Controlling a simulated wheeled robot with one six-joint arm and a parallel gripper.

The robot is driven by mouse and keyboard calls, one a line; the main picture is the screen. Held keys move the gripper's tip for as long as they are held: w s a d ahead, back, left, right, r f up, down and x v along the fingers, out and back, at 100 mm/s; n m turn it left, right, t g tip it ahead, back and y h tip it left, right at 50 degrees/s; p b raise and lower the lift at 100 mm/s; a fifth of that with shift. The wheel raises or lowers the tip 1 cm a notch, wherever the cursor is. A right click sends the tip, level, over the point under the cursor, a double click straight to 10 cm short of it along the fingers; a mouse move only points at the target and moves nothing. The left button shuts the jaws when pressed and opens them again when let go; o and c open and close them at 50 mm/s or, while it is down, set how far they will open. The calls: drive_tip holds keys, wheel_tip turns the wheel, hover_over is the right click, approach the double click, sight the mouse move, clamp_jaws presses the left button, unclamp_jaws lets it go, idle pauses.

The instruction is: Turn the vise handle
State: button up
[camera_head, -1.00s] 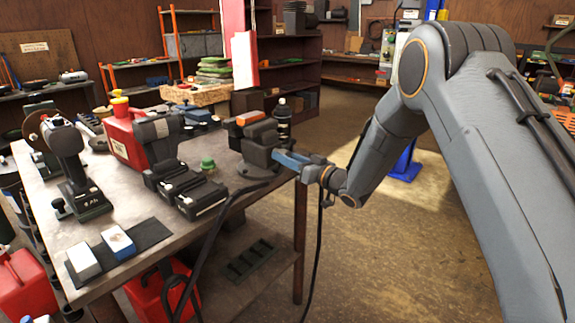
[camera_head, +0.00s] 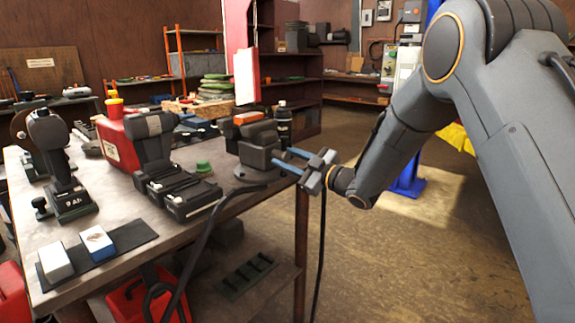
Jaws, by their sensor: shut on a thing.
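The dark grey vise (camera_head: 258,148) is at the right corner of the workbench (camera_head: 88,215), with an orange-topped block (camera_head: 249,117) at its upper back. My gripper (camera_head: 283,157) reaches in from the right at the vise's front. Its two blue fingers show one above the other and are shut on the vise handle. The handle itself is too small and too covered by the fingers to make out.
A dark bottle (camera_head: 283,122) stands close behind the vise. Twin black chargers (camera_head: 178,190), a green cap (camera_head: 203,168) and a red can (camera_head: 117,143) are to its left. A black cable (camera_head: 205,240) hangs over the bench's front edge. Open floor lies to the right.

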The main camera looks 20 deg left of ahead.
drive_tip(key=shift+s+a+f+n+b, duration=0.2)
drive_tip(key=shift+n+b, duration=0.1)
drive_tip(key=shift+n, duration=0.2)
drive_tip(key=o, duration=1.1)
drive_tip(key=shift+r, duration=0.1)
drive_tip(key=shift+c, duration=0.2)
drive_tip(key=shift+w+d, duration=0.1)
drive_tip(key=shift+d, duration=0.4)
drive_tip(key=b+v, duration=0.1)
drive_tip(key=v, duration=0.6)
drive_tip(key=shift+c, duration=0.2)
